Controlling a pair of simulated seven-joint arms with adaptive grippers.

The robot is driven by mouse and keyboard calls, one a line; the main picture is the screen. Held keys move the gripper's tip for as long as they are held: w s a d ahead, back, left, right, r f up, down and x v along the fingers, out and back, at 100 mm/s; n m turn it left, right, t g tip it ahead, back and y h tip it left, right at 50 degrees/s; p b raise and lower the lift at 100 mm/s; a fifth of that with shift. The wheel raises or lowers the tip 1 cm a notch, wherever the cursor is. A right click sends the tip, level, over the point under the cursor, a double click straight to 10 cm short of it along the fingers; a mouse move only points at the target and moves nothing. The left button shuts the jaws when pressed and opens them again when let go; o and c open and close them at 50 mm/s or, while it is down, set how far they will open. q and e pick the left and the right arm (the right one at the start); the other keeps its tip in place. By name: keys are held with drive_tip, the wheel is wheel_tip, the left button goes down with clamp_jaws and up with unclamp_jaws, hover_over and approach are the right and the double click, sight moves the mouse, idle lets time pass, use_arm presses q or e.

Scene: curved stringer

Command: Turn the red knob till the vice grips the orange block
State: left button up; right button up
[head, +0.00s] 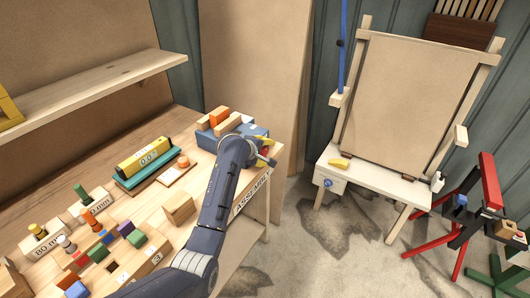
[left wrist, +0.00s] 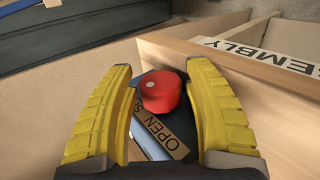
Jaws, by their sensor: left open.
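The blue vice (head: 214,138) stands at the far right corner of the wooden workbench. The orange block (head: 219,116) sits between the vice's wooden jaws; whether the jaws touch it I cannot tell. The red knob (left wrist: 160,92) shows in the left wrist view, round with a pale dot on its face. My left gripper (left wrist: 164,100) is open, its yellow fingers on either side of the knob, with gaps visible at both sides. In the head view my left arm partly hides the vice and the left gripper (head: 266,155) is at its right side. My right gripper is not in view.
A label reading "OPEN" (left wrist: 166,138) lies below the knob. The bench's "ASSEMBLY" edge (head: 252,190) is close to the gripper. Coloured blocks and pegs (head: 97,251), a teal-based yellow level (head: 146,158) and a wooden block (head: 178,208) occupy the bench to the left.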

use_arm(q)
drive_tip(key=shift+c, duration=0.3)
drive_tip(key=c, duration=0.9)
drive_tip(key=shift+o, duration=0.2)
drive_tip(key=g, duration=0.1)
drive_tip(key=g+y, duration=0.1)
drive_tip(key=shift+d+r+g+y, duration=0.15)
drive_tip(key=shift+g+y, duration=0.15)
drive_tip(key=shift+g, duration=0.1)
drive_tip(key=shift+g+y, duration=0.8)
drive_tip(key=shift+g, duration=0.6)
drive_tip(key=shift+f+g, duration=0.2)
drive_tip(key=shift+g, duration=0.1)
drive_tip(key=o, duration=0.9)
